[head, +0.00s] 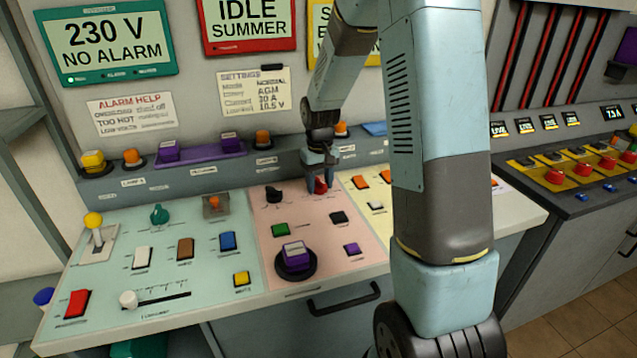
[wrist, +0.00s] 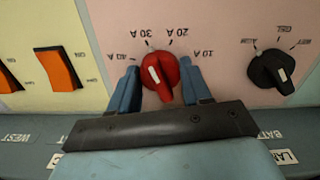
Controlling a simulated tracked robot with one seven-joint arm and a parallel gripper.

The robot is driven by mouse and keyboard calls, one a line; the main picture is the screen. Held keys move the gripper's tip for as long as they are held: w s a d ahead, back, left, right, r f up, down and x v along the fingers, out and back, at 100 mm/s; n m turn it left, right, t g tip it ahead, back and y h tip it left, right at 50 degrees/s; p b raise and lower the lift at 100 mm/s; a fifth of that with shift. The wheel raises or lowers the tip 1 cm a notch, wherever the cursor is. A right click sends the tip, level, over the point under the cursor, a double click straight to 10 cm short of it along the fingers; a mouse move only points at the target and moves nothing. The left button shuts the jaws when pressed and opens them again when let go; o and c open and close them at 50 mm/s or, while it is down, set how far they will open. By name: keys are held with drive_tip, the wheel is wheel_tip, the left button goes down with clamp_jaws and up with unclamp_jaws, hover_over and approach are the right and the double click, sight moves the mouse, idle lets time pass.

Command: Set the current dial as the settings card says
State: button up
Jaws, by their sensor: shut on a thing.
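The red current dial (wrist: 160,72) is on the pink panel, with marks 10 A, 20 A, 30 A and 40 A around it. Its white pointer line leans toward the 30 A mark. My gripper (wrist: 158,85) has one blue finger on each side of the dial and is shut on it. In the head view my gripper (head: 320,178) reaches down to the dial (head: 320,187) at the panel's back edge. The settings card (head: 253,92) hangs on the wall; its small current line appears to read 30 A.
A black selector knob (wrist: 271,70) is beside the dial, and orange rocker switches (wrist: 57,70) are on the yellow panel. A purple button (head: 293,252), a green switch (head: 281,229) and a black switch (head: 339,217) are nearer the front. My arm hides part of the right side.

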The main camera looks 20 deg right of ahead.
sight(320, 180)
drive_tip(key=shift+n, duration=0.3)
drive_tip(key=o, duration=1.1)
drive_tip(key=shift+c, duration=0.2)
wheel_tip(320, 180, up, 14)
drive_tip(key=shift+f, duration=0.15)
idle(0.3)
drive_tip(key=s+r+m+t, duration=0.1)
drive_tip(key=s+r, duration=0.4)
drive_tip(key=s, duration=0.9)
drive_tip(key=s+r+m+t, duration=0.1)
drive_tip(key=s+r+t, duration=0.3)
drive_tip(key=s, duration=1)
drive_tip(key=shift+a+r+t, duration=0.15)
drive_tip(key=shift+r+t, duration=0.15)
drive_tip(key=shift+r, duration=0.45)
